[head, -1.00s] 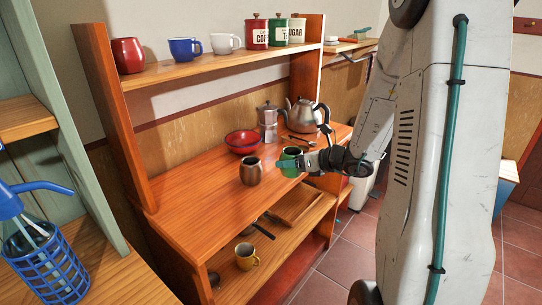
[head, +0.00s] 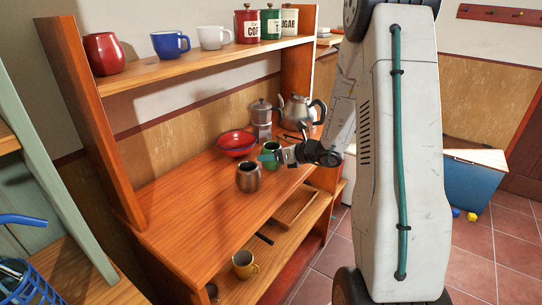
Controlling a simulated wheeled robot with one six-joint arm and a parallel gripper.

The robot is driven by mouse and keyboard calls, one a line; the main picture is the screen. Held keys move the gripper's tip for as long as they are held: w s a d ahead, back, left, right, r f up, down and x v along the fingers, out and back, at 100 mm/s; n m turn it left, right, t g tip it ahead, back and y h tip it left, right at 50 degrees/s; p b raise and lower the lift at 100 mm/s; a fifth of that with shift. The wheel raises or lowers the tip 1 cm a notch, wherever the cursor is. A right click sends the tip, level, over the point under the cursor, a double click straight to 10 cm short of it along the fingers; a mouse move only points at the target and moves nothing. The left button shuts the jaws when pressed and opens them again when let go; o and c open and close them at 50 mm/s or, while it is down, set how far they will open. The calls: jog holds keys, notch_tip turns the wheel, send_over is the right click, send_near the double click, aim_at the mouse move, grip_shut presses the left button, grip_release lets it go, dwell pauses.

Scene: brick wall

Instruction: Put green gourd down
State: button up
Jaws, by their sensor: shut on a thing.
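The green gourd (head: 271,147) is a small green cup-like vessel, at the right part of the wooden counter in the head view. My gripper (head: 272,156) is shut on it from the right and hides part of it. The gourd looks upright. I cannot tell whether its base touches the counter (head: 185,215) or is slightly above it.
A brown metal cup (head: 248,178) stands just in front-left of the gourd. A red bowl (head: 238,143), a moka pot (head: 261,120) and a kettle (head: 300,110) are close behind it. The counter's left part is clear. A shelf (head: 200,68) with mugs and canisters overhangs the back.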

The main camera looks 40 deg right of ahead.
jog(key=shift+f, duration=0.15)
jog(key=o, duration=1.1)
